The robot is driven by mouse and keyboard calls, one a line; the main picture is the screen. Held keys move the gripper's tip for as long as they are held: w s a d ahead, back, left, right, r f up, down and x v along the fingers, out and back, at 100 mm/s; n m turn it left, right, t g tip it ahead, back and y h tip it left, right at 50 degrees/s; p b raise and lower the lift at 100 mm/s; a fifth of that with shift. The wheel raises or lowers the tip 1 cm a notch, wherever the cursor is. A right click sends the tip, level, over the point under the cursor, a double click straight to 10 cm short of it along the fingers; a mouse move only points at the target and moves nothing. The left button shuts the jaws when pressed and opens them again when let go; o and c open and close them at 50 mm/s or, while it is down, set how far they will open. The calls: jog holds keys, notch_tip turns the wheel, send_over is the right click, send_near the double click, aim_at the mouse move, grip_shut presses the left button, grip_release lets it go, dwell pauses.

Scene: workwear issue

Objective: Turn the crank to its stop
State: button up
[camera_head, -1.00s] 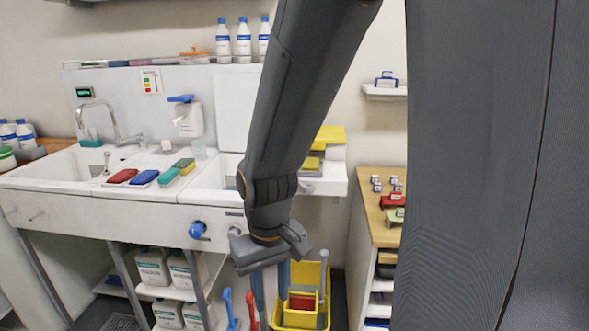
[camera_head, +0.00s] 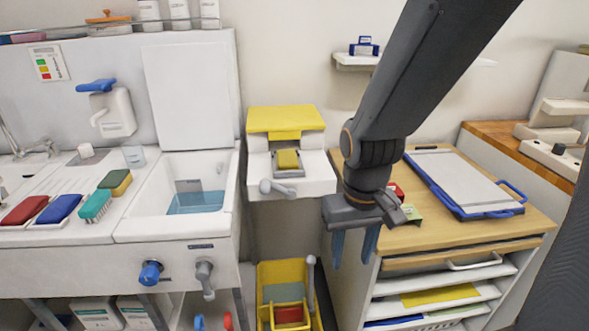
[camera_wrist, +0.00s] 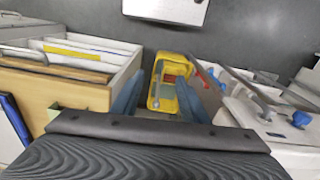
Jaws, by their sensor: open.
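A white unit with a yellow lid (camera_head: 285,119) stands against the wall right of the sink. A grey crank-like handle (camera_head: 277,188) sticks out at its front, lying roughly level, with a yellow sponge-like block (camera_head: 288,159) behind it. Another grey handle (camera_head: 205,278) hangs down on the sink front beside a blue knob (camera_head: 150,272). I cannot tell for certain which is the crank. My gripper (camera_head: 354,246) is open and empty, pointing down, right of the yellow-lidded unit and apart from both handles. Its fingers also show in the wrist view (camera_wrist: 158,100).
A yellow bucket (camera_head: 267,278) with an upright grey handle stands below on the floor. A wooden-topped cabinet (camera_head: 460,240) with a blue-edged clipboard (camera_head: 465,182) is close to my gripper on the right. The sink basin (camera_head: 195,202) holds water.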

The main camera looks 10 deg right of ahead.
jog(key=w+a+r+t+h+p, duration=0.1)
jog(key=w+a+r, duration=0.2)
jog(key=w, duration=0.2)
jog(key=w+a+r+p, duration=0.1)
jog(key=w+a+r, duration=0.15)
jog(key=w, duration=0.25)
jog(key=t+h+p, duration=0.1)
jog(key=t+p, duration=0.1)
jog(key=t, duration=0.1)
send_near(264, 184)
jog(key=f, duration=0.2)
jog(key=shift+w+p+x, duration=0.15)
jog(key=shift+x, duration=1.6)
jog(key=shift+w+p+x, duration=0.15)
jog(key=shift+x, duration=1.6)
jog(key=shift+d+r, duration=0.1)
jog(key=shift+r, duration=0.05)
jog(key=shift+c, duration=0.4)
grip_shut()
